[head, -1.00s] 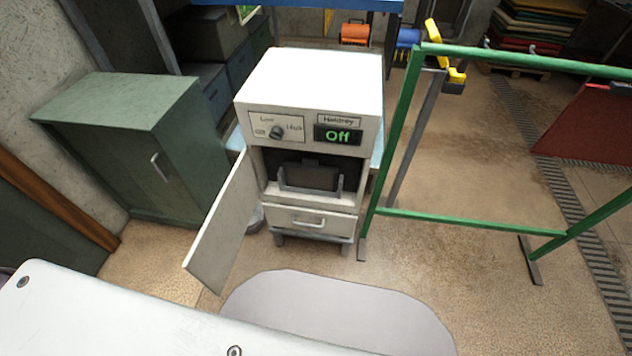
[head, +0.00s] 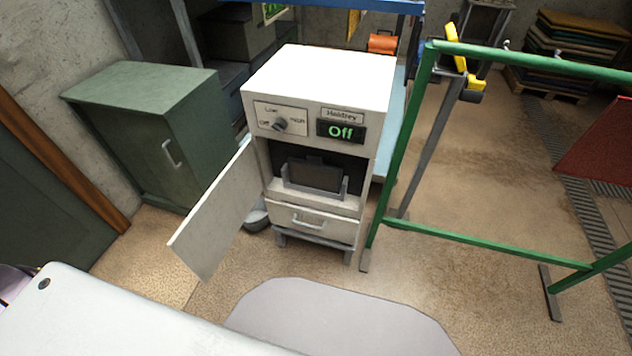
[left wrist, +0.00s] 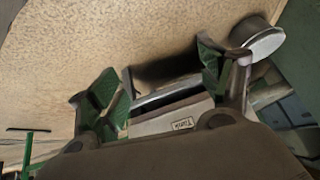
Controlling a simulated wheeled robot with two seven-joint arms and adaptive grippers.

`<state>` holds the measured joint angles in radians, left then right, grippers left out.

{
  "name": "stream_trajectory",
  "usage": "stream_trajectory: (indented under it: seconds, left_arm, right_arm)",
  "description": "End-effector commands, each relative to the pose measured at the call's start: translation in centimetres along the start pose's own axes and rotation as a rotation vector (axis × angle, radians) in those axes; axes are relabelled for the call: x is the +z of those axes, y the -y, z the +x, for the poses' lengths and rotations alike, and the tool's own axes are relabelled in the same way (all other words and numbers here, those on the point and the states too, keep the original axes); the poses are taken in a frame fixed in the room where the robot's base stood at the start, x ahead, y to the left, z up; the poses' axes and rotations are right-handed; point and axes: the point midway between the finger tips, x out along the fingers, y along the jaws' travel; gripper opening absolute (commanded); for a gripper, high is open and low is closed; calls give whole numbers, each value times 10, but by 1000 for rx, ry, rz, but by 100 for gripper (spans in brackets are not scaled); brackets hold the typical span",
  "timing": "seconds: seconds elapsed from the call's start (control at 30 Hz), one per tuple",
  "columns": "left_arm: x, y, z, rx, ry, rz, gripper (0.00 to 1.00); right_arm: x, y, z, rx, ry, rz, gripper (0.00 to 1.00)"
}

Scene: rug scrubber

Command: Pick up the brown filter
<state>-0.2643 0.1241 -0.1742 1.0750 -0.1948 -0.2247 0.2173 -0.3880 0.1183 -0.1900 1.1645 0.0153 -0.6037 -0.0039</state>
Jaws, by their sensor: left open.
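A dark rectangular panel (head: 317,175) stands in a grey holder inside the open cavity of a white cabinet machine (head: 320,85). It may be the brown filter, but its colour is too dark to tell. The machine's door (head: 215,213) hangs open to the left, and its display reads "Off". My left gripper (left wrist: 158,85) shows only in the left wrist view, with its green-padded fingers apart and nothing visibly held. Part of a white casing with a small label (left wrist: 183,123) is seen beyond the fingers. My right gripper is not in view.
A green frame (head: 490,243) stands right of the machine. A green cabinet (head: 150,130) stands to its left. A drawer (head: 312,222) sits below the cavity. A round grey vessel (head: 257,215) lies partly behind the door. The floor at right is mostly clear.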

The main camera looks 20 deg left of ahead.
Motion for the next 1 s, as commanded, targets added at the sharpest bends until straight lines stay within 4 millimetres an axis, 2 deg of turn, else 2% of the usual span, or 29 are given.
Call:
stream_trajectory:
  seconds: [0.03, 0.2, 0.47, 0.77, 1.0]
  left_arm:
    - [-16, 0, 6, -3, -33, -5, 79]
    - [-72, 3, 8, -13, -137, -17, 79]
    - [-156, 7, 0, -27, -298, -39, 79]
    - [-244, 13, -29, -41, -484, -66, 79]
    - [-307, 18, -64, -50, -634, -89, 79]
  right_arm:
    - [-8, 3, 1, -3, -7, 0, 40]
    - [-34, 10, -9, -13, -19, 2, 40]
    - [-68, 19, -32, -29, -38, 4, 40]
    - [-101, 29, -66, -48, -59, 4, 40]
    - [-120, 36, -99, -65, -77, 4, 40]
